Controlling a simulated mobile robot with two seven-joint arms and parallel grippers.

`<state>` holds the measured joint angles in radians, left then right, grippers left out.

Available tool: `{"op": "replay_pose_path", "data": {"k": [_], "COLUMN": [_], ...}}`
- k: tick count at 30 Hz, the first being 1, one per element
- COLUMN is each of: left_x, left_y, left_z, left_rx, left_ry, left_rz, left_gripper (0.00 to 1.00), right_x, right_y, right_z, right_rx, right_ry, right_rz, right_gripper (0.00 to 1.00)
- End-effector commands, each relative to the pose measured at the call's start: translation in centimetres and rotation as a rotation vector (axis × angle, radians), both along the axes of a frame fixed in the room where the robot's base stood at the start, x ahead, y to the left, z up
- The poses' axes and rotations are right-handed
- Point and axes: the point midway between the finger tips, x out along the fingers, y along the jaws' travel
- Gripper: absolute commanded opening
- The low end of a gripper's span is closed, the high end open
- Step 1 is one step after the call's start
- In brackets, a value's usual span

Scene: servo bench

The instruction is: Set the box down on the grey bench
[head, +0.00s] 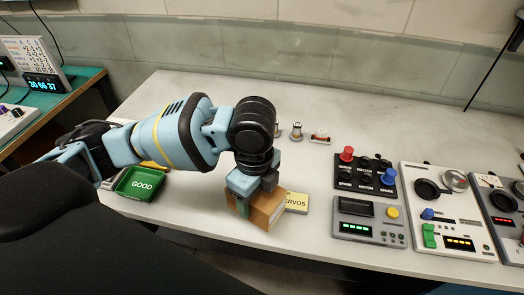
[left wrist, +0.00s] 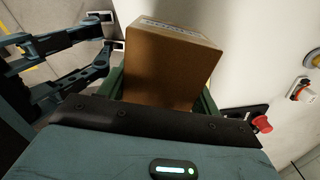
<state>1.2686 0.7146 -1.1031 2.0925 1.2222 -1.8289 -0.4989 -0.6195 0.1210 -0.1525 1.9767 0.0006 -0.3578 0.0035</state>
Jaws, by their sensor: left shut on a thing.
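The brown cardboard box (head: 268,210) is near the front edge of the grey bench (head: 210,95). My left gripper (head: 256,196) comes down on it from above and is shut on it, with green fingers on either side. In the left wrist view the box (left wrist: 168,62) sits between the fingers, with a pale label strip on its upper edge. The box's underside is hidden, so I cannot tell whether it touches the bench. My right gripper does not show.
A green GOOD tray (head: 139,184) is to the left. Control panels (head: 369,222) with buttons and knobs fill the right side. Small parts (head: 297,131) stand behind. The back of the bench is mostly clear.

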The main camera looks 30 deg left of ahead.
Motion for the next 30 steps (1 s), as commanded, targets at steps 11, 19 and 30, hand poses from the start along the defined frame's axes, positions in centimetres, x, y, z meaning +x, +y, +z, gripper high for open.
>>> {"op": "replay_pose_path", "data": {"k": [11,19,30], "left_x": [4.5,7.8,8.8], "left_y": [6.2,10.5,11.7], "left_z": [-0.8,-1.2,-1.3], "left_rx": [0.002,0.000,0.000], "left_ry": [0.001,0.000,-0.001], "left_rz": [0.009,0.007,0.002], "left_gripper": [0.34,0.34,0.34], "right_x": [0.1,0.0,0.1], "right_y": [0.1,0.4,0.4], "right_z": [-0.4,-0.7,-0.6], "right_rx": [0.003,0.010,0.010], "right_ry": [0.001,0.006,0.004], "right_rz": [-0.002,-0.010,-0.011], "right_gripper": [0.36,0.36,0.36]}}
